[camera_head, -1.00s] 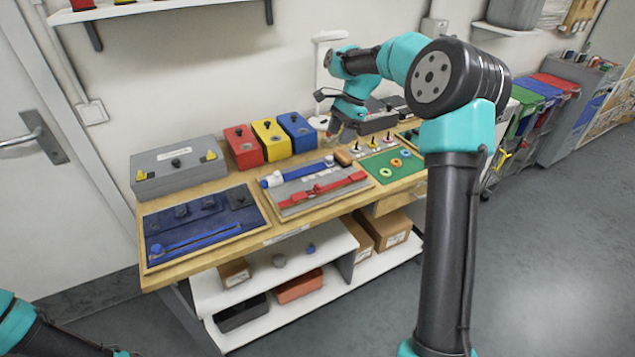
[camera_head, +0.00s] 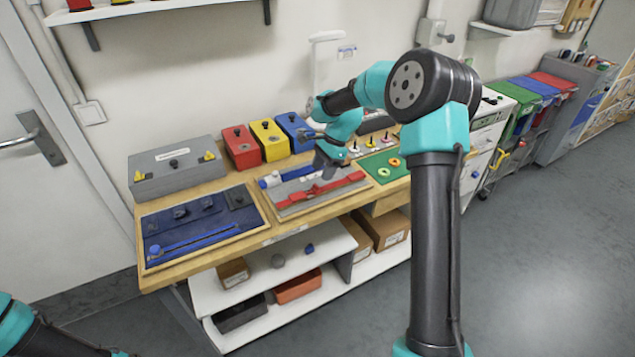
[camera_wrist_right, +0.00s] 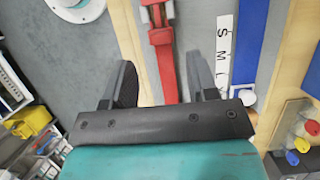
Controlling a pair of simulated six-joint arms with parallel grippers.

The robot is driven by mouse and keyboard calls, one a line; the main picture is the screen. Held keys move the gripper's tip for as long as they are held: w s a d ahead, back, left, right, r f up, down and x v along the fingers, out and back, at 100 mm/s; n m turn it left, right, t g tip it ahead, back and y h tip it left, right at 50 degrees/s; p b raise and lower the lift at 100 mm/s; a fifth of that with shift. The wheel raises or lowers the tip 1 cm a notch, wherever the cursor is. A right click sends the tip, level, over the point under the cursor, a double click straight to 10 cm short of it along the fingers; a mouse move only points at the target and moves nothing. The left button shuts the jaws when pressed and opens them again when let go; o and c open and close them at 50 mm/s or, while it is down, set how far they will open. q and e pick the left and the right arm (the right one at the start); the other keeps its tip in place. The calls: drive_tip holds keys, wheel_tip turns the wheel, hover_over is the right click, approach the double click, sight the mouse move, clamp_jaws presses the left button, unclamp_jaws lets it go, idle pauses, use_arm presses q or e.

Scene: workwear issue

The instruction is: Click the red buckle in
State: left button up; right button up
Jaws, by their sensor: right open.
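The red buckle (camera_head: 316,189) sits on a red strap (camera_head: 345,181) that lies along a grey mat in a wooden-edged tray (camera_head: 292,211). The right wrist view shows the buckle (camera_wrist_right: 160,36) at the top, with pale parts at its far end; I cannot tell whether its halves are joined. My right gripper (camera_head: 324,172) is above the tray, just behind the strap in the head view. In the wrist view, my open right gripper (camera_wrist_right: 163,82) has its fingers on either side of the strap, apart from it, with the buckle ahead. My left gripper is out of frame.
A blue mat tray (camera_head: 200,228) is on the left, a green board (camera_head: 377,172) with rings on the right. Red, yellow and blue boxes (camera_head: 270,140) stand behind.

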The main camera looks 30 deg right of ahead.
sight(315, 185)
drive_tip(key=x, duration=0.5)
drive_tip(key=shift+f, duration=0.1)
drive_tip(key=shift+c, duration=0.5)
clamp_jaws()
